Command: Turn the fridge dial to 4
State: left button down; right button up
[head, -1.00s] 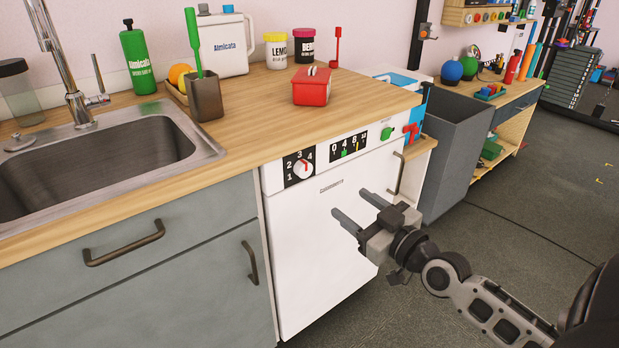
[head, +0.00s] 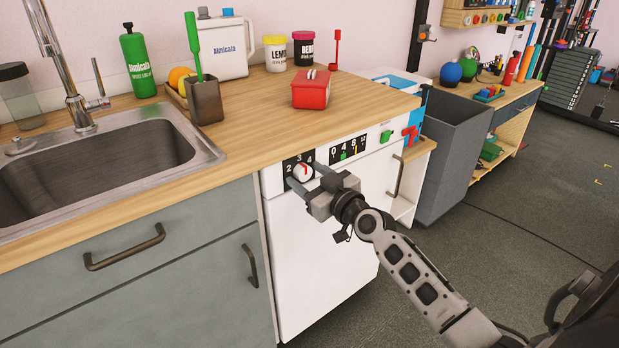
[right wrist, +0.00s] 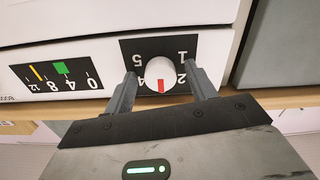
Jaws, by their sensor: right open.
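The fridge dial (head: 303,171) is a round white knob with a red mark on a black numbered plate, high on the front of the white fridge (head: 315,255). In the right wrist view the dial (right wrist: 160,73) appears upside down, and its red mark points down in the picture, between printed numbers. Some numbers are partly covered. My right gripper (head: 306,175) is open, with one finger on each side of the dial; in the right wrist view a small gap shows beside the knob. I cannot tell whether a finger touches it. My left gripper is not in view.
A slider scale (head: 348,149) with a green marker and a green knob (head: 386,136) sit right of the dial. The wooden counter (head: 240,130) overhangs above. A fridge handle (head: 396,176) and a grey bin (head: 450,150) stand to the right.

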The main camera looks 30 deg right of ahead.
jog(key=shift+c, duration=0.4)
jog(key=c, duration=0.9)
jog(key=m, duration=0.6)
jog(key=shift+a, duration=0.1)
jog(key=m, duration=0.5)
jog(key=shift+p, duration=0.4)
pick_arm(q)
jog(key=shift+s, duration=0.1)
pick_arm(e)
jog(key=shift+m, duration=0.4)
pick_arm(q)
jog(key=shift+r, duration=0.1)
